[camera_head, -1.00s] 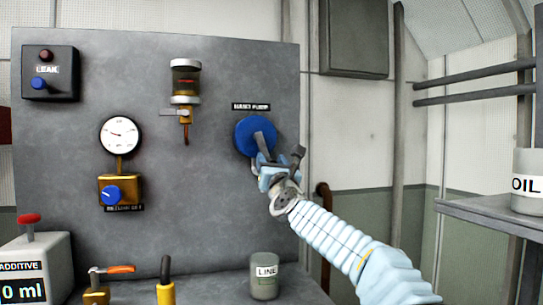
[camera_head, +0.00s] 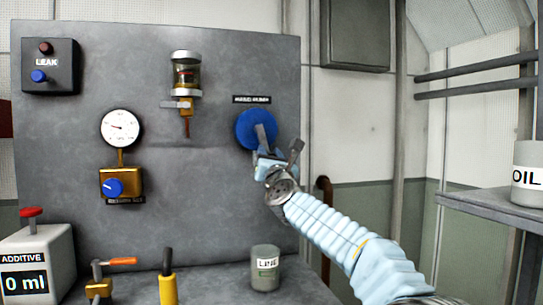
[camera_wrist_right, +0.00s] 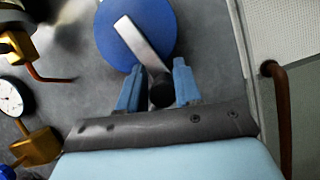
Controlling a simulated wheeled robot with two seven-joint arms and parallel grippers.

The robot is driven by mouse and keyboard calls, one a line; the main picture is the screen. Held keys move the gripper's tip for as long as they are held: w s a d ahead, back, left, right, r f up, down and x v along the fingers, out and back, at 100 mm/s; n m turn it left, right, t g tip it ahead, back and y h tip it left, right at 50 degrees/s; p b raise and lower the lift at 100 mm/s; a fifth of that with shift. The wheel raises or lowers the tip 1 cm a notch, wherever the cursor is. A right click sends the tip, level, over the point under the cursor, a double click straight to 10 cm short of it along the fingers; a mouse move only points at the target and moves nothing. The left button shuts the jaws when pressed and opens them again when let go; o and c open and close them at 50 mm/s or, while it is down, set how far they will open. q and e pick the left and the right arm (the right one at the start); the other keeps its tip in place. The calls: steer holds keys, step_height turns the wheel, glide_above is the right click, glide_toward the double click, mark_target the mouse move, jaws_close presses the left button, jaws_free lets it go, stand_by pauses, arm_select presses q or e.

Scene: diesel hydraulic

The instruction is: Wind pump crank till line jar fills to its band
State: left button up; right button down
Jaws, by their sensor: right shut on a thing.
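The hand pump's blue disc (camera_head: 254,129) is on the grey panel, with a grey crank arm (camera_head: 264,136) across it. My right gripper (camera_head: 272,166) is shut on the crank's handle. In the right wrist view the dark handle (camera_wrist_right: 160,92) sits between the two blue fingers, and the crank arm (camera_wrist_right: 139,43) runs up and left from it over the disc (camera_wrist_right: 112,30). The line jar (camera_head: 265,274), a grey-green cup labelled LINE, stands upright on the bench below the pump. Its fill level and band cannot be made out. My left gripper is not in view.
A glass bowl (camera_head: 186,73) with a valve, a gauge (camera_head: 121,128), a brass regulator (camera_head: 121,184) and a LEAK box (camera_head: 50,67) are on the panel. The additive dispenser (camera_head: 38,264) and levers stand at lower left. An oil can (camera_head: 528,175) stands on the right shelf.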

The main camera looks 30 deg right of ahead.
steer(key=shift+a+m+g+h, duration=0.25)
steer(key=shift+m+h, duration=0.15)
steer(key=shift+m, duration=0.4)
steer(key=shift+a+m+g+h, duration=0.15)
steer(key=shift+m+g+h, duration=0.2)
steer(key=shift+m, duration=0.45)
steer(key=c, duration=0.9)
jaws_free()
steer(key=shift+d, duration=0.1)
steer(key=shift+c, duration=0.2)
steer(key=shift+w, duration=0.1)
steer(key=b+v, duration=0.6)
steer(key=v, duration=0.8)
steer(key=shift+f, duration=0.15)
steer(key=shift+w, duration=0.1)
